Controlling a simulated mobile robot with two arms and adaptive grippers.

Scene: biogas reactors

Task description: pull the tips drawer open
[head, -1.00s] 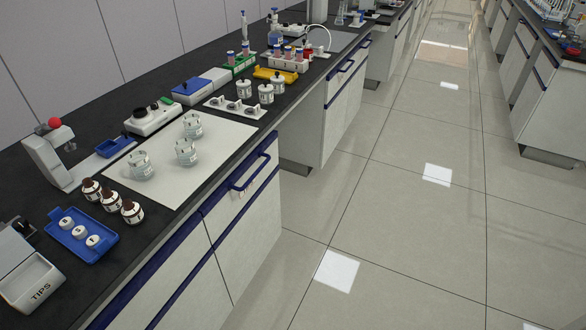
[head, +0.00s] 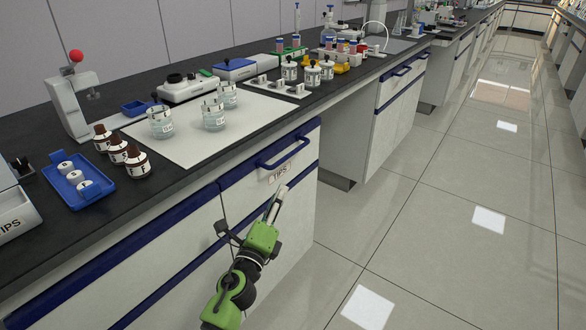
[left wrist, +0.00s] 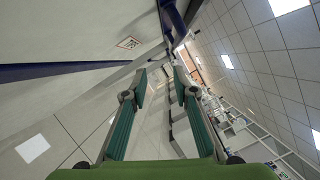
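The tips drawer (head: 262,178) is in the bench front in the head view, flush with the front and closed. It has a blue bar handle (head: 285,152) and a "TIPS" label (head: 279,173). My left gripper (head: 278,202) is in front of the drawer, below the handle and apart from it. In the left wrist view my left gripper (left wrist: 159,80) has its two fingers spread with nothing between them. The label (left wrist: 128,42) and part of the blue handle (left wrist: 172,20) show beyond the fingertips. My right gripper is not in view.
The benchtop (head: 180,205) above holds glass beakers (head: 214,116), brown bottles (head: 137,163), a blue tray (head: 96,192) and a white tips box (head: 12,215). A cabinet (head: 390,110) stands farther along. The tiled floor (head: 430,220) to the right is clear.

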